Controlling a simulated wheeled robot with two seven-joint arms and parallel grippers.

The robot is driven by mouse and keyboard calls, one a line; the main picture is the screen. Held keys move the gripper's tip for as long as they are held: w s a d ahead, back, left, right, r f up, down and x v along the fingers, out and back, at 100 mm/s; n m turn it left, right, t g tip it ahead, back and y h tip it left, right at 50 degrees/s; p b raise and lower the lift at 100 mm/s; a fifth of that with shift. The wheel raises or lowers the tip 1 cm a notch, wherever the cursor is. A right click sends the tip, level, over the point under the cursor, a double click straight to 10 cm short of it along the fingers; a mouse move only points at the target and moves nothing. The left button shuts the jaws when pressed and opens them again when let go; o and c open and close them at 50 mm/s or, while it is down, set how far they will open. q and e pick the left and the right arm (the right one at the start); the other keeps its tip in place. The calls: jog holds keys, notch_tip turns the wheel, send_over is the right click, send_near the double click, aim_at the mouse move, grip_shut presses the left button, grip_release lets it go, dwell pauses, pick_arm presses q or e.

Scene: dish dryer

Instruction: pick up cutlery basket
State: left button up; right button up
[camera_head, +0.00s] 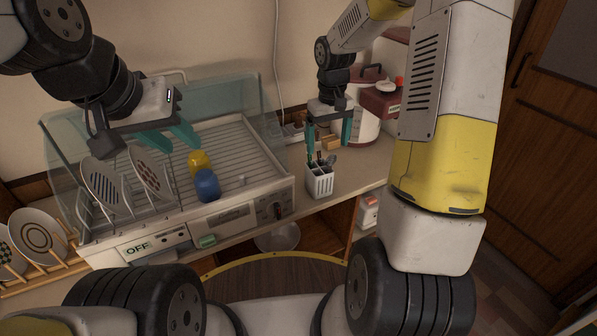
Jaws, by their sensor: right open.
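The white cutlery basket (320,182) stands upright on the counter, just right of the dish dryer, with a few dark-handled pieces of cutlery (322,160) in it. My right gripper (328,150) points down over the basket, its teal fingers apart on either side of the cutlery tops. Whether the fingers touch the basket cannot be told. My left gripper (185,138) is above the left part of the dish dryer, near the plates, with its teal fingers apart and nothing between them.
The dish dryer (262,178) holds patterned plates (150,172), a yellow cup (199,162) and a blue cup (207,185). A wooden rack with plates (38,234) stands at the left. A white and red appliance (368,118) is behind the basket. A bowl (278,238) sits below the counter.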

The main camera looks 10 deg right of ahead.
aim_at(320, 167)
jog(key=f, duration=0.3)
jog(key=a+f, duration=0.1)
jog(key=f, duration=0.6)
jog(key=shift+w+a+f, duration=0.1)
jog(key=shift+a+f, duration=0.25)
jog(key=shift+a, duration=0.05)
jog(key=shift+c, duration=0.3)
jog(key=c, duration=1.4)
